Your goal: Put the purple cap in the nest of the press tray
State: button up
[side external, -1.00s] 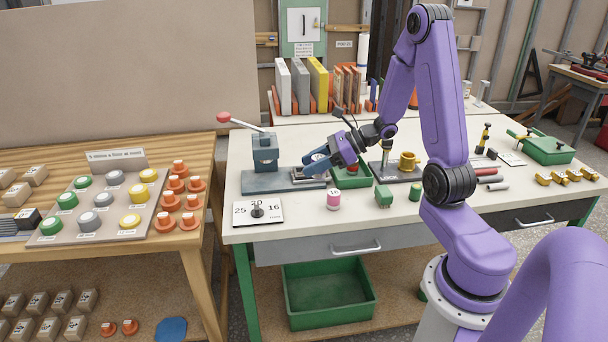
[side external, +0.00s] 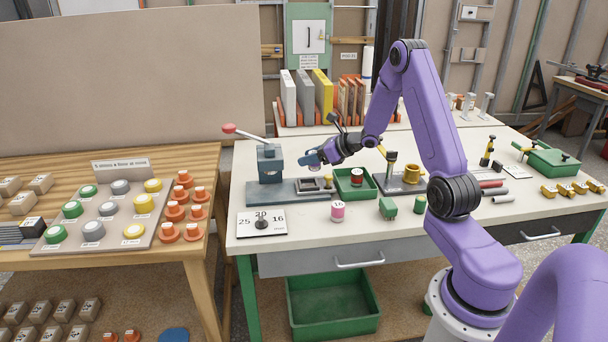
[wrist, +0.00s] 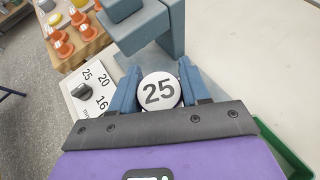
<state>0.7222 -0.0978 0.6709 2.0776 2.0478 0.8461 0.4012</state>
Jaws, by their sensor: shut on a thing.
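My gripper (side external: 312,160) is shut on a round cap (wrist: 159,92) with a white top marked 25. A thin purple edge shows below the top in the wrist view, where my gripper (wrist: 160,95) has a blue finger on each side of it. The cap is held in the air above the press tray (side external: 318,184), a grey tray on the base just right of the press (side external: 270,163). The nest is too small to make out clearly from the side. In the wrist view the tray is hidden behind the gripper and cap.
A pink cap (side external: 338,211) stands in front on the white bench. A green bin (side external: 343,188) with a red-and-white piece is right of the tray. A dial plate (side external: 246,227) marked 25, 20 and 16 lies at the front left. The press has a red-knobbed lever (side external: 229,129).

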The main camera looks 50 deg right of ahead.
send_over(304, 184)
notch_tip(304, 184, down, 5)
jog(key=shift+r, duration=0.15)
jog(key=shift+f, duration=1.55)
jog(key=shift+f, duration=0.1)
jog(key=o, duration=1.1)
